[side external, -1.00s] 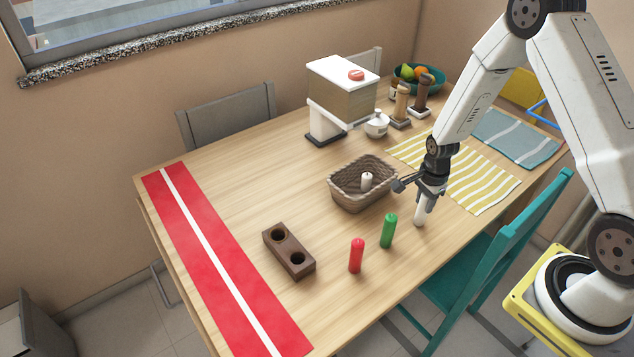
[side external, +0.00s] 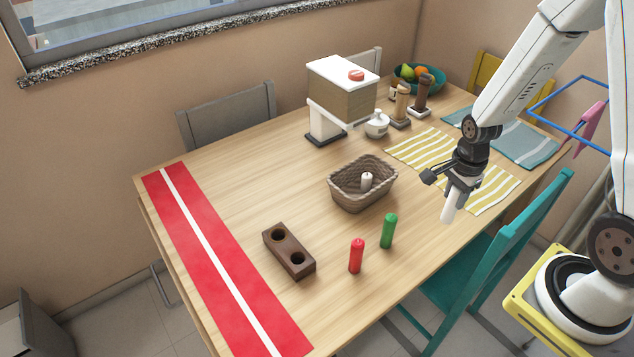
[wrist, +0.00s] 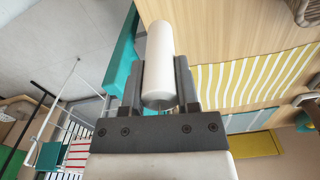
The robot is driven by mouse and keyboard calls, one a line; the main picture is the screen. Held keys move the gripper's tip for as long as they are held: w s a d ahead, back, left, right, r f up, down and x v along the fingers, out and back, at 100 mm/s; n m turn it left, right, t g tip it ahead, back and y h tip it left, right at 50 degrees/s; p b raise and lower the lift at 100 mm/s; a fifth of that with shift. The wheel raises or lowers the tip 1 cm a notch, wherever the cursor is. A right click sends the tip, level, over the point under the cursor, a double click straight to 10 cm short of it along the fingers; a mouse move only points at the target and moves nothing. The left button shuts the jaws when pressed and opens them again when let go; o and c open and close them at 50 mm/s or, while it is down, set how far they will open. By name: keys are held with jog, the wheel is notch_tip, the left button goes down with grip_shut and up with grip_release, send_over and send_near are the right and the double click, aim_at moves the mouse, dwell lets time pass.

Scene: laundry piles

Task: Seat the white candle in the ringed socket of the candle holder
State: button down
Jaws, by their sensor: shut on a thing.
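My gripper (side external: 458,187) is shut on the white candle (side external: 449,208), holding it slightly tilted above the table's near right side. In the wrist view the candle (wrist: 159,50) sits between the two fingers, its far end sticking out past them. The dark brown candle holder (side external: 289,250) lies on the table to the left, well apart from my gripper. A ring is too small to make out clearly.
A red candle (side external: 356,256) and a green candle (side external: 388,230) stand between my gripper and the holder. A wicker basket (side external: 345,200) holds another white candle (side external: 367,181). A red runner (side external: 200,245) lies left of the holder. A teal chair (side external: 500,250) stands at the near edge.

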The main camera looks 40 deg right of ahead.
jog(key=s+a+r, duration=0.1)
jog(key=s+r, duration=0.1)
jog(key=s, duration=0.3)
jog(key=shift+s+a+r, duration=0.3)
jog(key=shift+s+r, duration=0.05)
dwell(0.5)
jog(key=w+a+n, duration=0.9)
jog(key=w+a, duration=0.2)
jog(key=w, duration=0.1)
jog(key=w+a+r+n, duration=0.1)
jog(key=w+a+n, duration=0.1)
jog(key=a+n, duration=0.2)
jog(key=w+a+n, duration=0.3)
jog(key=a, duration=0.7)
jog(key=shift+a+r+n, duration=0.2)
jog(key=shift+r+n, duration=0.2)
